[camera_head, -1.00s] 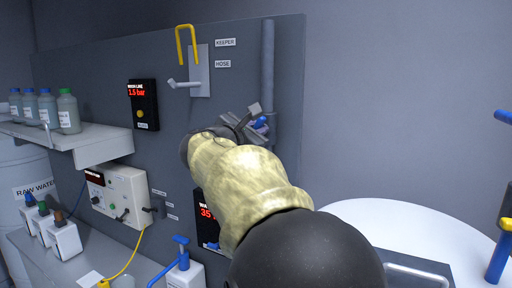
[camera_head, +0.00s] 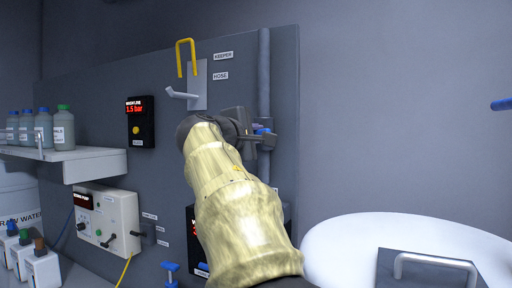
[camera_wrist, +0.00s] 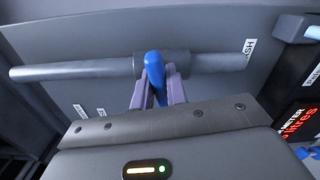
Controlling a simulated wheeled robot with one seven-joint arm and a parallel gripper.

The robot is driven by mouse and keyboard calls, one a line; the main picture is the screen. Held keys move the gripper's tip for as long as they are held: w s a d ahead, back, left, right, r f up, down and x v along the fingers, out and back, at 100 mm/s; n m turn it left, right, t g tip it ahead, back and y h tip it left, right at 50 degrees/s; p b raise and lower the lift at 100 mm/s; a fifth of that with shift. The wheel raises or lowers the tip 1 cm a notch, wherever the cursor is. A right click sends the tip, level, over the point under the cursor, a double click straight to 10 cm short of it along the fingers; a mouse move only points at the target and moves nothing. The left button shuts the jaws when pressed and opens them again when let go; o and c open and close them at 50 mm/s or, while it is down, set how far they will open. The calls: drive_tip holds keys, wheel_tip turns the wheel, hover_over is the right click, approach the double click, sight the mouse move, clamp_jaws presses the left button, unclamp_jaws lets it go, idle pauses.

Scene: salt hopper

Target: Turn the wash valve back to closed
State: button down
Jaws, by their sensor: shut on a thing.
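The wash valve's blue lever handle (camera_wrist: 154,66) shows in the wrist view, on a grey valve body (camera_wrist: 178,64) set in a grey pipe (camera_wrist: 80,69). My gripper (camera_wrist: 157,85) is shut on the blue handle, with a jaw on each side of it. In the head view my gripper (camera_head: 264,140) is at the pipe (camera_head: 264,75) on the right part of the grey panel. A little of the blue handle (camera_head: 262,131) shows there above the jaws. My arm hides some of the panel below.
A yellow keeper hook (camera_head: 186,55) and a grey hose bracket (camera_head: 197,88) are on the panel above my wrist. A display reading 1.5 bar (camera_head: 141,121) is to the left. A white round tank top (camera_head: 345,235) with a handled lid (camera_head: 425,268) stands lower right.

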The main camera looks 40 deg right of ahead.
drive_tip(key=shift+f+m+b, duration=0.2)
drive_tip(key=shift+m+b, duration=0.25)
drive_tip(key=shift+m, duration=0.25)
drive_tip(key=c, duration=1.4)
unclamp_jaws()
drive_tip(key=b+v, duration=0.4)
drive_tip(key=v, duration=1.3)
drive_tip(key=shift+a, duration=0.2)
